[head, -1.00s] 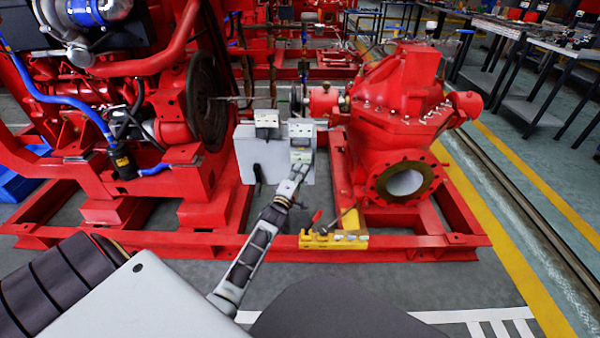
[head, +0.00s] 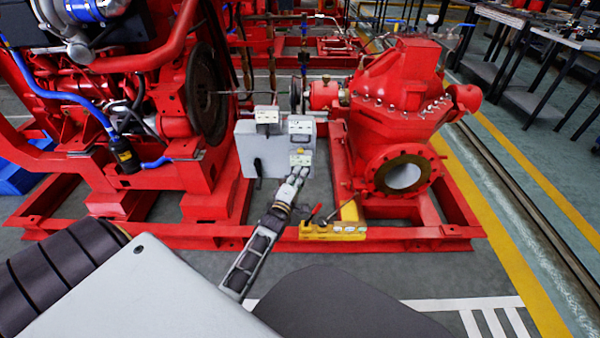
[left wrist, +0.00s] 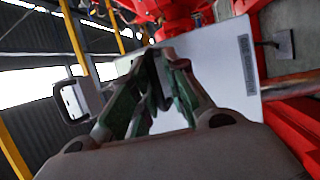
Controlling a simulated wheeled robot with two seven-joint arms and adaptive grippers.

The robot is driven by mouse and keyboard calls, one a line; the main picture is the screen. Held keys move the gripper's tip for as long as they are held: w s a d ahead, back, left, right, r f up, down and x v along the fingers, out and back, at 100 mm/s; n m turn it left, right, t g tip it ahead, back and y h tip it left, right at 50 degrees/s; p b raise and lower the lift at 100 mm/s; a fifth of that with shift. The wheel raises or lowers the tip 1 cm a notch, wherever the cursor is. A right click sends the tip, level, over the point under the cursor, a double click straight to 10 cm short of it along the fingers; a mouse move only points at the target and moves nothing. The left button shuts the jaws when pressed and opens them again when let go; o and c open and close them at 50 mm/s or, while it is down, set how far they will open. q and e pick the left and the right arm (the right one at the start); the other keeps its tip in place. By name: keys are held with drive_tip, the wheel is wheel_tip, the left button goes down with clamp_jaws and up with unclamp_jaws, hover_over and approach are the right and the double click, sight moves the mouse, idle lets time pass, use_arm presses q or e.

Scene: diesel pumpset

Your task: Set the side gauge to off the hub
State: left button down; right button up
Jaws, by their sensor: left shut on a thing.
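A pale grey panel (head: 268,155) stands between the engine and the red pump, in front of the shaft line. Two small light boxes sit along its top, a left one (head: 267,117) and a right one (head: 300,126); I cannot tell which is the side gauge. The hub (head: 297,94) is partly seen behind them. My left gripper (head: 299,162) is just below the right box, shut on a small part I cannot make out. Its green fingers (left wrist: 165,92) are close together in the left wrist view, before the pale panel (left wrist: 218,62). My right gripper is not in view.
The red pump (head: 405,115) stands right of the panel, the engine flywheel (head: 207,95) to its left. A black handle (head: 257,168) hangs on the panel's front.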

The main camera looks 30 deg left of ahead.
use_arm(q)
drive_tip(key=shift+r, duration=0.35)
drive_tip(key=c, duration=1.6)
unclamp_jaws()
drive_tip(key=shift+s+d+r, duration=0.1)
drive_tip(key=shift+s, duration=0.05)
drive_tip(key=shift+o, duration=0.2)
drive_tip(key=shift+f, duration=0.2)
drive_tip(key=v, duration=1.2)
drive_tip(key=shift+f, duration=0.1)
